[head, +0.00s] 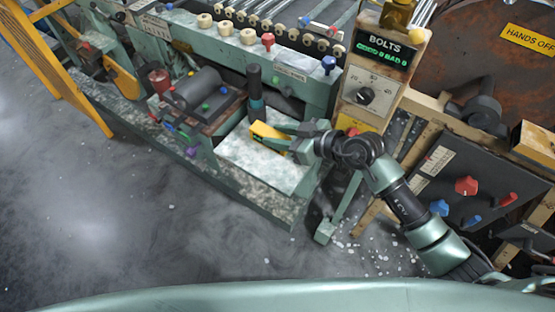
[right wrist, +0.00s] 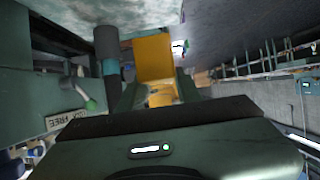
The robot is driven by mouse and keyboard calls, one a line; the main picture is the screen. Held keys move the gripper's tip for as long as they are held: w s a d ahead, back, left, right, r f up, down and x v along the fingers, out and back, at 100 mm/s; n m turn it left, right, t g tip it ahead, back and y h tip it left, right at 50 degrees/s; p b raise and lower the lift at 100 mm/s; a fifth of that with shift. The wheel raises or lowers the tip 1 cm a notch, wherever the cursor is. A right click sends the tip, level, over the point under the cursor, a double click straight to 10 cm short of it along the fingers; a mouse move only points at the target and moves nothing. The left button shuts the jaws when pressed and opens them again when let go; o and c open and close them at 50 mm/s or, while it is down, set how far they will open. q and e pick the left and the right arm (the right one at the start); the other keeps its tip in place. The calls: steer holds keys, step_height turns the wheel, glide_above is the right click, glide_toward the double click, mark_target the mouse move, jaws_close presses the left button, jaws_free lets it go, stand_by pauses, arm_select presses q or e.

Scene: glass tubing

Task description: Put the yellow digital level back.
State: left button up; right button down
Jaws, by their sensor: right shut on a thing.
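The yellow digital level (head: 265,133) is held over a pale, speckled flat plate (head: 250,168) on the green machine. My right gripper (head: 287,136) comes in from the right and is shut on the level's near end. In the right wrist view the yellow level (right wrist: 153,58) sticks out ahead from between the fingers (right wrist: 155,95). I cannot tell whether the level touches the plate. My left gripper is not in view.
A dark upright cylinder with a teal lower part (head: 255,88) stands close behind the level. A dark horizontal roller (head: 195,88) lies to the left. A beige control panel marked BOLTS (head: 378,85) rises at the right. Open grey floor (head: 100,220) lies at front left.

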step_height(320, 180, down, 6)
steer(key=shift+r+b, duration=0.1)
steer(key=shift+b, duration=0.55)
step_height(320, 180, down, 4)
steer(key=shift+f+b, duration=0.25)
steer(key=shift+b, duration=0.65)
steer(key=c, duration=1)
jaws_free()
steer(key=shift+f, duration=0.15)
steer(key=shift+o, duration=0.2)
